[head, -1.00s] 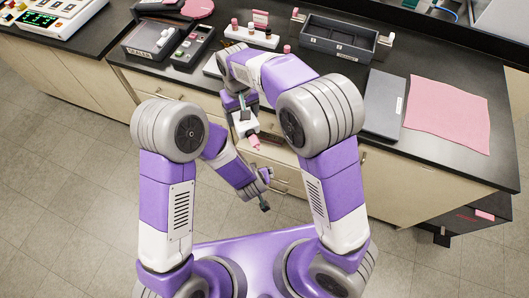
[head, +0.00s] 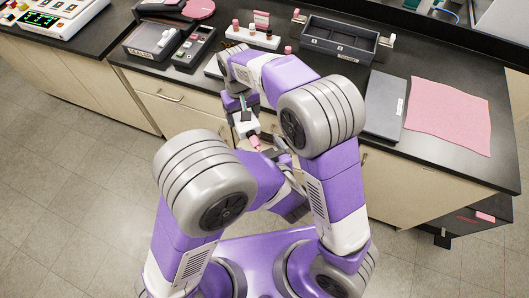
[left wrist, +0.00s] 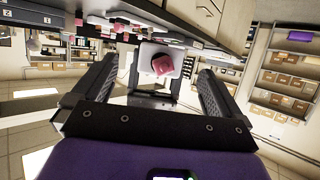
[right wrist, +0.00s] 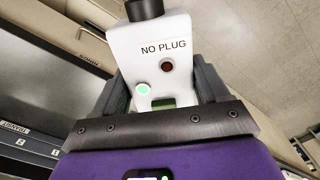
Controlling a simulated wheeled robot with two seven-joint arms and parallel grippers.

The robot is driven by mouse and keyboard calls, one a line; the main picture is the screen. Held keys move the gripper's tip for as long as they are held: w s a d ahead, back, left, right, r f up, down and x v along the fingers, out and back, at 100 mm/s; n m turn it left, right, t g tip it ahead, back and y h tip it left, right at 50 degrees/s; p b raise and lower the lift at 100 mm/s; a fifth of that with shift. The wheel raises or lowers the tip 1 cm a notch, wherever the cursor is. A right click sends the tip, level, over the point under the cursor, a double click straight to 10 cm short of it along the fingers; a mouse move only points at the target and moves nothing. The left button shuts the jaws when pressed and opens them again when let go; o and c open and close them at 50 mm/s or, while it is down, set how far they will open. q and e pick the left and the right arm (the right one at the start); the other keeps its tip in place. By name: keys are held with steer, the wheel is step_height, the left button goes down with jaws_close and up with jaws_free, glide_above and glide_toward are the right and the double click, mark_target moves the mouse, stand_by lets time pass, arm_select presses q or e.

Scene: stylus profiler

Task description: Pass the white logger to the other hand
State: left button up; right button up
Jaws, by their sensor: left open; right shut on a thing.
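The white logger (head: 246,126) hangs in front of the bench, in my right gripper (head: 241,108). The right wrist view shows the logger (right wrist: 165,62) between the shut fingers, with "NO PLUG" print, a dark red spot, a lit green spot and a dark piece at its top end. A pink tip (head: 255,142) shows at its lower end in the head view. My left gripper (head: 276,146) is open beside that end, partly hidden by my arms. In the left wrist view, the logger's pink tip (left wrist: 163,65) faces the camera, between and beyond the open fingers.
The black bench holds a grey divided tray (head: 338,39), a dark grey flat slab (head: 384,104), a pink cloth (head: 447,115) and a white rack with small bottles (head: 252,38). A sealer box (head: 151,41) stands left. The drawer fronts are close behind the logger.

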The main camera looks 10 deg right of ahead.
arm_select(q)
steer(key=shift+x, duration=2.15)
steer(key=shift+c, duration=0.3)
steer(key=c, duration=1.2)
arm_select(e)
steer(key=o, duration=1.5)
